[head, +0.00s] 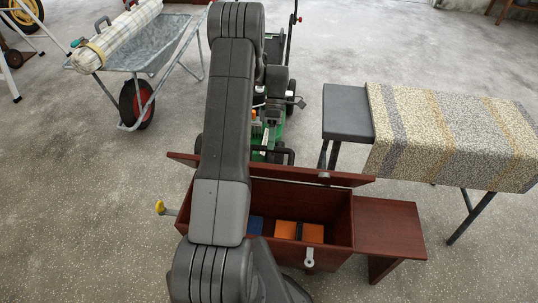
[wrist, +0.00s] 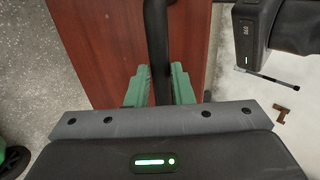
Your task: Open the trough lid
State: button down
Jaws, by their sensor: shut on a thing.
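The trough (head: 331,239) is a red-brown wooden box standing open-topped below my arm in the head view. Its lid (head: 320,176) shows as a narrow raised board along the far side, so the inside is visible. In the wrist view the red-brown panel of the lid (wrist: 95,40) carries a black bar handle (wrist: 156,30). My gripper (wrist: 160,82) has its green fingers on both sides of this handle and is shut on it. In the head view my arm hides the gripper, the handle and part of the lid.
An orange box (head: 299,231) and a blue thing lie inside the trough. A wooden side shelf (head: 388,228) is at its right. A green machine (head: 271,130) stands behind the lid. A cloth-covered table (head: 450,137) stands right, a wheelbarrow (head: 150,57) back left. Grey floor is open at left.

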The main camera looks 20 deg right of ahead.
jog(key=w+d+f, duration=0.2)
jog(key=w+d, duration=0.1)
jog(key=w, duration=0.2)
jog(key=shift+w, duration=0.1)
dwell(0.3)
jog(key=c, duration=1.7)
grip_release()
jog(key=o, duration=0.4)
jog(key=shift+w+d+f, duration=0.1)
jog(key=shift+w+d, duration=0.05)
jog(key=shift+w, duration=0.05)
jog(key=p+v, duration=1.2)
jog(key=v, duration=0.2)
jog(key=shift+s+p, duration=0.25)
jog(key=shift+p, duration=0.1)
jog(key=shift+w+p, duration=0.1)
jog(key=shift+p, duration=0.3)
